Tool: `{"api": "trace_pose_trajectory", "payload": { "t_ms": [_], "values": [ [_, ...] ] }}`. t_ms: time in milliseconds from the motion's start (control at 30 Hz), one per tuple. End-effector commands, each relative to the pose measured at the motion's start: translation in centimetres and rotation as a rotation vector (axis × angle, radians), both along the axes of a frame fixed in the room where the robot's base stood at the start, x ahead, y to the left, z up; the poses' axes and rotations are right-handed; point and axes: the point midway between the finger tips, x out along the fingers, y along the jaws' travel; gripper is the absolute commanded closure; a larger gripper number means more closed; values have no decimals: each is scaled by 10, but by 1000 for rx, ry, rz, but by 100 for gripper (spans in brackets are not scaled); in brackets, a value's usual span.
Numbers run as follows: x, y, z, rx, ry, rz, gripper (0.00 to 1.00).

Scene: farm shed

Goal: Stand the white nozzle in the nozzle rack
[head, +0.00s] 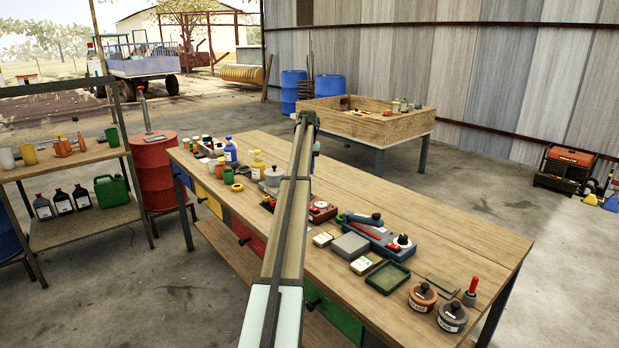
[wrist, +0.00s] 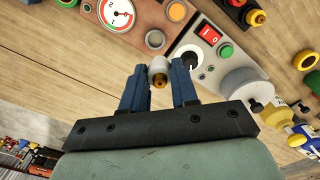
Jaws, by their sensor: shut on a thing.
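In the wrist view, my gripper (wrist: 158,80) has its two blue fingers closed on the white nozzle (wrist: 158,65), a short white cylinder with a brass-coloured end facing the camera. The nozzle is held between the fingertips over the wooden workbench. In the head view my arm covers the nozzle and most of the gripper. I cannot pick out the nozzle rack for certain in either view. A cluster of small pieces (head: 208,146) stands at the far left end of the workbench in the head view, too small to identify.
The workbench (head: 440,232) is crowded. A gauge box (wrist: 150,14), a switch box (wrist: 204,48) and a grey-white pot (wrist: 243,84) lie close around the nozzle. Blue (head: 230,151) and yellow (head: 257,163) bottles stand left of my arm. The bench's back right strip is clear.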

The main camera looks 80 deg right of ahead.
Motion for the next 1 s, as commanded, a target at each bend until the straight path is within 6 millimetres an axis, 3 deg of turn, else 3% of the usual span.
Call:
{"api": "trace_pose_trajectory", "payload": {
  "t_ms": [167,367,500,633,1000],
  "values": [
    [30,18,-7,7,0,28,100],
    [58,67,-28,16,1,59,100],
    [66,101,-40,15,1,58,100],
    [64,122,-46,9,1,36,100],
    [65,118,-54,0,0,-8,100]
  ]
}}
